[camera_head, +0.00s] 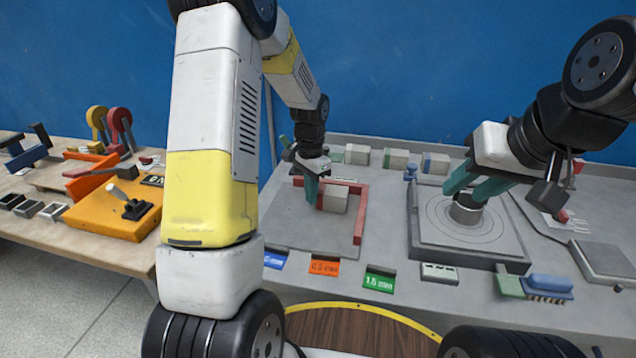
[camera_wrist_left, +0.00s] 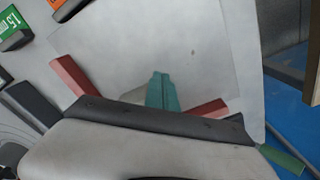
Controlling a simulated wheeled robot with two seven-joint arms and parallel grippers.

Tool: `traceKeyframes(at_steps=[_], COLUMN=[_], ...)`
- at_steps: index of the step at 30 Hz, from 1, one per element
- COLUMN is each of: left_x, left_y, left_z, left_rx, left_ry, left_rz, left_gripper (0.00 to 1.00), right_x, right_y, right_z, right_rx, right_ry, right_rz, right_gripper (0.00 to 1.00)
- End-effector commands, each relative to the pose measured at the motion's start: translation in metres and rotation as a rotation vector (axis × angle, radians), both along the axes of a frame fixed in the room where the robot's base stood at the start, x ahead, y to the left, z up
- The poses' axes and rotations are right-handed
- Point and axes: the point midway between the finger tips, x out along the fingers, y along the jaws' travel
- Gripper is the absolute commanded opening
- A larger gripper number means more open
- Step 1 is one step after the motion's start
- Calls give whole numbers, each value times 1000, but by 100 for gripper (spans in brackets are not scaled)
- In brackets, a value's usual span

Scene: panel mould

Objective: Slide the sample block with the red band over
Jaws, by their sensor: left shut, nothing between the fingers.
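A pale grey block (camera_head: 334,200) stands on a grey plate (camera_head: 300,236), inside a red corner fence (camera_head: 360,212). A sliver of red shows at its left side; I cannot tell whether this is a band. My left gripper (camera_head: 311,198) is shut and empty, pointing down close to the left side of the block; I cannot tell if it touches. Its closed teal fingers (camera_wrist_left: 162,92) also show in the left wrist view, where the block is mostly hidden. My right gripper (camera_head: 467,196) has its fingers at a dark round knob (camera_head: 466,210); its grip is unclear.
A square ringed plate (camera_head: 440,232) lies under the right gripper. Coloured thickness labels (camera_head: 324,267) line the front. A side table with an orange fixture (camera_head: 105,212) is at left.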

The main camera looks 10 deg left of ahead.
Motion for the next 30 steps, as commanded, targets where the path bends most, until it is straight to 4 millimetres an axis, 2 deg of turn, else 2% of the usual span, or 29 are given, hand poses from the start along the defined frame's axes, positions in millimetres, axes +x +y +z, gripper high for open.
traceKeyframes(at_steps=[7,16,30], left_x=[4,41,45], left_y=[-3,-36,-44], left_z=[0,0,1], left_rx=[0,0,-7], left_ry=[0,-1,-7], left_rz=[-2,-2,-6], left_gripper=[0,0,0], right_x=[0,0,0], right_y=[0,0,0], right_z=[0,0,0], right_rx=[0,0,0], right_ry=[0,0,0], right_rz=[0,0,0], right_gripper=[36,36,36])
